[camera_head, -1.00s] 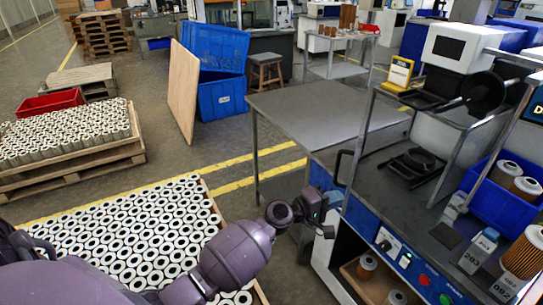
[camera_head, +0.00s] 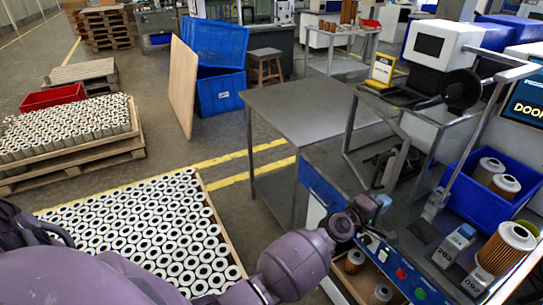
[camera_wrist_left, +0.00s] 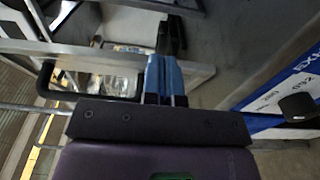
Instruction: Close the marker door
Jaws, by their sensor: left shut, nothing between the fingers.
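The marker door appears as a grey metal frame (camera_head: 352,120) at the front of the marking machine, standing at a slant over the worktop. I cannot tell exactly how far open it is. In the left wrist view a metal bar of the frame (camera_wrist_left: 205,73) crosses behind my fingers, with a black loop handle (camera_wrist_left: 45,82) to their left. My left gripper (camera_head: 382,202) is shut and empty, over the front edge of the machine below the frame. In the wrist view its blue fingers (camera_wrist_left: 165,75) overlap the bar; contact is unclear. My right gripper is not in view.
A blue bin with filters (camera_head: 464,176) stands on the machine's right side. A control panel with buttons (camera_head: 400,273) faces front. A grey table (camera_head: 300,108) adjoins at the left.

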